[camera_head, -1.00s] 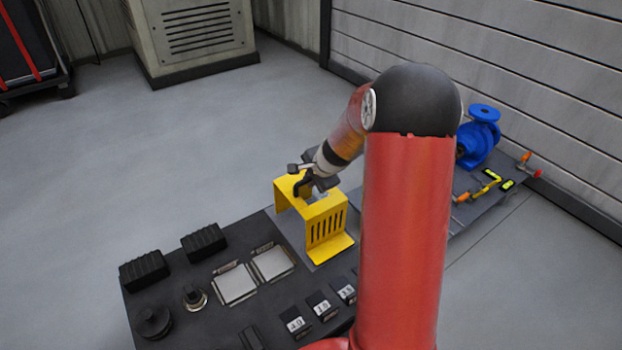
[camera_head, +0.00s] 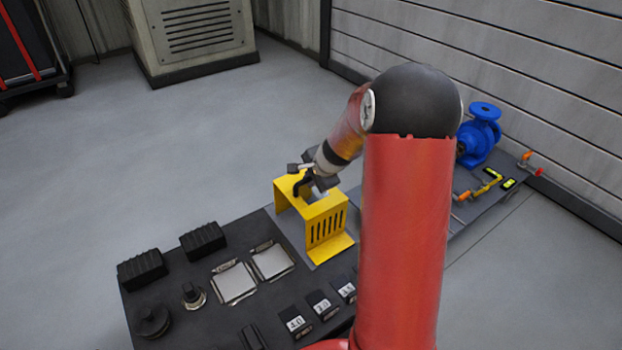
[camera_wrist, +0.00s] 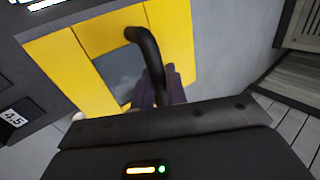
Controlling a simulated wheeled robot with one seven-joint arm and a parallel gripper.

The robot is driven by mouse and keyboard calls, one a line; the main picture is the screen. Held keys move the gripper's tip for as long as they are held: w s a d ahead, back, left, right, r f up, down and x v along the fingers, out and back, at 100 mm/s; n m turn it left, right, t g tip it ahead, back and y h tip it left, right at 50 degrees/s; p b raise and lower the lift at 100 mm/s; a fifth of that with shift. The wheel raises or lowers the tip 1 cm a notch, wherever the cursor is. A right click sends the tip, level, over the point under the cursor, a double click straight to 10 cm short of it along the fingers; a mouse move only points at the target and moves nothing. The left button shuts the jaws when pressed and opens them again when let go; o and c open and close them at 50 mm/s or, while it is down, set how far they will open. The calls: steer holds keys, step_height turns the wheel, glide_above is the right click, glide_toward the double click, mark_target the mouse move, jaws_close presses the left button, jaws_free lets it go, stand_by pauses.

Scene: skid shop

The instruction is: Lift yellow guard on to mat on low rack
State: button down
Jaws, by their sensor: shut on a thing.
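The yellow guard (camera_head: 328,228) is a bent sheet cover with slots in its side and a flange at its foot. It stands upright on a grey mat (camera_head: 287,228) at the far right end of the dark low rack (camera_head: 200,290). My gripper (camera_head: 306,187) is over its top, shut on the black handle of the guard. In the wrist view the curved black handle (camera_wrist: 148,52) runs down between the fingers, with yellow top plates (camera_wrist: 100,32) around a rectangular opening. My arm hides part of the rack's right side.
The rack also holds black ribbed blocks (camera_head: 203,241), two pale square plates (camera_head: 272,261), a round knob (camera_head: 152,320) and numbered blocks (camera_head: 322,304). A blue pump (camera_head: 479,135) and a yellow-handled part (camera_head: 487,183) stand on a grey plate behind my arm. Open floor lies left.

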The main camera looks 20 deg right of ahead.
stand_by(0.4)
steer(key=c, duration=0.9)
jaws_free()
steer(key=shift+f, duration=0.2)
steer(key=shift+o, duration=0.2)
steer(key=shift+s, duration=0.1)
step_height(320, 180, up, 8)
steer(key=p, duration=0.6)
steer(key=shift+r, duration=0.1)
